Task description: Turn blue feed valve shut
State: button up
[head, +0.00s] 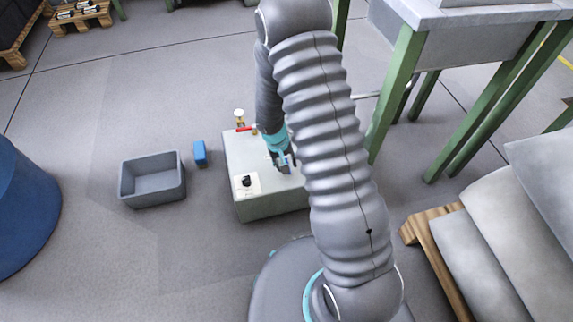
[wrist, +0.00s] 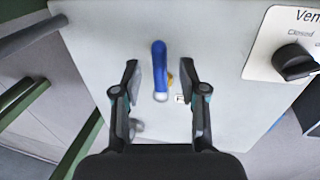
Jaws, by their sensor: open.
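The blue feed valve handle (wrist: 159,68) shows in the wrist view as an upright blue lever on the pale top of a box. It lies between the two open fingers of my gripper (wrist: 161,82), with a gap on each side. A bit of yellow brass shows beside the lever's right edge. In the head view my gripper (head: 284,165) is over the grey-green box (head: 270,206), and the blue handle is mostly hidden there by the gripper and arm. Whether the fingers are level with the lever I cannot tell.
A black knob (wrist: 295,62) on a white plate with a "Closed" mark is at the right. A red-handled brass valve (head: 240,126) stands at the box's back edge. A grey bin (head: 152,194) and a blue block (head: 200,153) are left. A green-legged table (head: 395,85) stands right.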

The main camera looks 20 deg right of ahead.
jog(key=shift+d+f, duration=0.1)
jog(key=shift+f, duration=0.35)
grip_shut()
